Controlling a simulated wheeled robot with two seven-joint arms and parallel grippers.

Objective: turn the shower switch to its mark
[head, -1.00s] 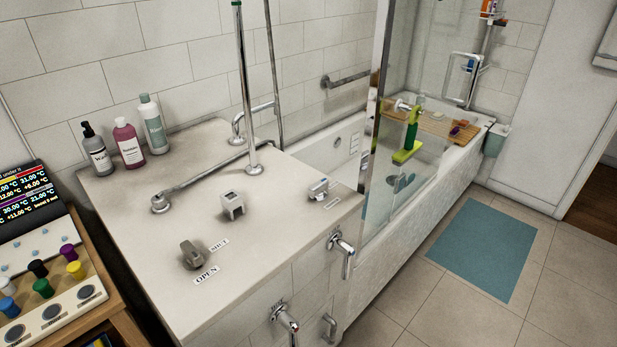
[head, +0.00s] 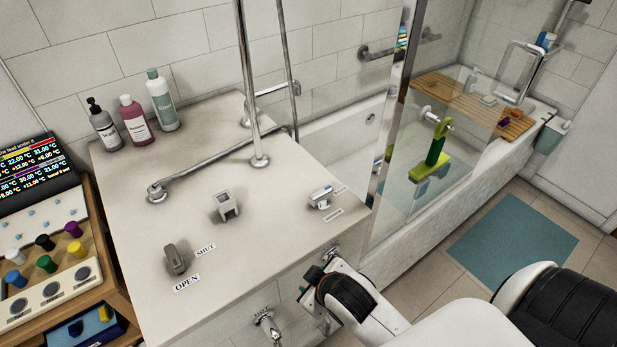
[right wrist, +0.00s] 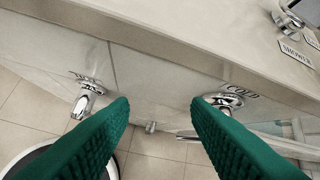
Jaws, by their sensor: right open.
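The shower switch (head: 321,197) is a small chrome lever block on the white counter near its right edge. Two small labels lie beside it, one (head: 341,189) behind and one (head: 333,215) in front. In the right wrist view the switch (right wrist: 289,20) is at the top right corner, partly cut off, with the SHOWER label (right wrist: 295,53) beside it. My right gripper (right wrist: 158,106) has green ridged fingers, spread apart with nothing between them. In the head view the right gripper (head: 314,276) is in front of the counter's front face, below the switch. My left gripper is not in view.
A chrome tap marked COLD (right wrist: 226,101) and another tap (right wrist: 86,97) stick out of the front face. On the counter are a grey knob (head: 175,259), a square fitting (head: 225,206), a chrome pipe (head: 215,170) and several bottles (head: 162,100). A glass screen (head: 425,120) stands to the right.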

